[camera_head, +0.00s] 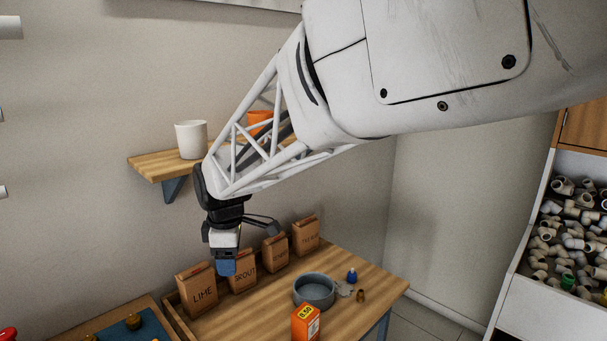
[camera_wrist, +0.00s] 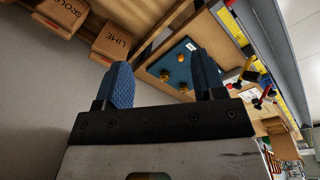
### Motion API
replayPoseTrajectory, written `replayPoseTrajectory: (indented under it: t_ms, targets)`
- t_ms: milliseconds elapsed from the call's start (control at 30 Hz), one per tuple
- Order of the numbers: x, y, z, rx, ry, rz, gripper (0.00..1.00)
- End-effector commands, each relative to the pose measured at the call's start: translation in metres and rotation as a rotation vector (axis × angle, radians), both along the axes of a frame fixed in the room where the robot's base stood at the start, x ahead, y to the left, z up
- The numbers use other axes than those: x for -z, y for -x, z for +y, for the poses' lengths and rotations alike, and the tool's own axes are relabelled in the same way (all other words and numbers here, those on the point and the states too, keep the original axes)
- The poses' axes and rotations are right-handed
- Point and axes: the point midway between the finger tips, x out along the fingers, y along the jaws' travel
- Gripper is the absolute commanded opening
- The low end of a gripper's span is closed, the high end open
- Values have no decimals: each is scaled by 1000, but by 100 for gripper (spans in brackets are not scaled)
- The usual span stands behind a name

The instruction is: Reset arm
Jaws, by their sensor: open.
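My gripper (camera_head: 226,264) hangs at the end of my arm, pointing down in front of the paper bags at the back of the wooden table (camera_head: 260,324). In the wrist view my gripper (camera_wrist: 160,82) shows two blue ribbed fingers spread well apart with nothing between them. In the head view the fingertips overlap the gap between the LIME bag (camera_head: 203,294) and the GROUT bag (camera_head: 243,279). Contact with the bags cannot be told. My arm hides part of the wall shelf.
A wall shelf (camera_head: 152,166) holds a white cup (camera_head: 191,139) and an orange item (camera_head: 259,119). On the table are a grey bowl (camera_head: 314,291), an orange box (camera_head: 305,324) and a small blue bottle (camera_head: 352,275). A blue mat (camera_wrist: 182,66) holds brass fittings. Pipe-fitting bins (camera_head: 575,225) stand right.

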Motion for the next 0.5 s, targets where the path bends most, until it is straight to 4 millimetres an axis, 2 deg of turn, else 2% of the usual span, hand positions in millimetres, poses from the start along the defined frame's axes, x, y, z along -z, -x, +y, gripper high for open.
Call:
replayPoseTrajectory:
  t_ms: [33,100,267,500]
  targets:
    - [-5,4,-21,62,-7,-4,63]
    - [-11,11,-47,152,-15,-7,63]
    - [-22,31,-103,356,-37,-15,63]
    - [-31,71,-179,665,-72,-28,63]
